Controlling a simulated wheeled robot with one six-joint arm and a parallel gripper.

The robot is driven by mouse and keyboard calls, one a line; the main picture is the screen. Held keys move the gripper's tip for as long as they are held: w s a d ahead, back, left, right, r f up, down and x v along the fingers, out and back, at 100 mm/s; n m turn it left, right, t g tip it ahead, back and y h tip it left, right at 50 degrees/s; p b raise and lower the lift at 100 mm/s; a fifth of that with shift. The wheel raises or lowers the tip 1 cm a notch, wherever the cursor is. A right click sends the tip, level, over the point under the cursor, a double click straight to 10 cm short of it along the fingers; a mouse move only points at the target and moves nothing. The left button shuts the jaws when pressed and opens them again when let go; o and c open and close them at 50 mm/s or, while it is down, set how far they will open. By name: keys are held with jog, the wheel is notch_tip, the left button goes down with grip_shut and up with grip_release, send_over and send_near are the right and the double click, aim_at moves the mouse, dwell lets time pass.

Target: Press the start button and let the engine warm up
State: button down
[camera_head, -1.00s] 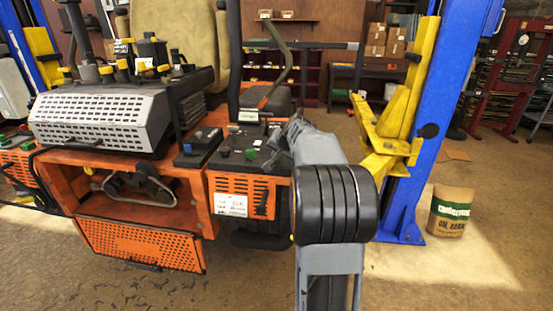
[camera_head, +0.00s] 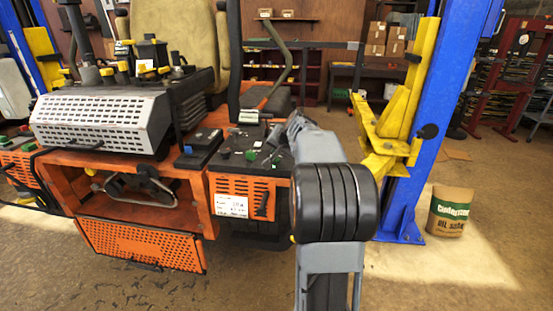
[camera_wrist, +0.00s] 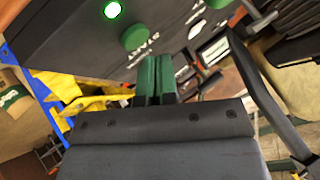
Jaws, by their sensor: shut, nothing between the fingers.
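The dark control panel (camera_wrist: 75,45) fills the upper part of the wrist view. A round green button (camera_wrist: 137,36) sits on it beside white lettering, which I cannot read reliably at this angle. A round green lamp (camera_wrist: 112,10) glows brightly near the button. My gripper (camera_wrist: 155,62) has green fingers, shut together and empty, just below the button in the picture. I see no clear contact with it. In the head view, the panel is on top of the orange mower (camera_head: 190,190), and my gripper (camera_head: 277,158) is over its right part.
A blue lift post (camera_head: 437,110) with a yellow arm (camera_head: 386,135) stands close to the right of my arm. A paper sack (camera_head: 450,210) stands on the floor beyond it. Floor to the front right is clear. A black lever (camera_wrist: 262,90) shows in the wrist view.

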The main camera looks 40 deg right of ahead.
aim_at(277, 159)
jog(key=shift+r, duration=0.1)
jog(key=shift+r+p, duration=1.95)
jog(key=shift+r, duration=0.55)
jog(key=shift+f, duration=0.1)
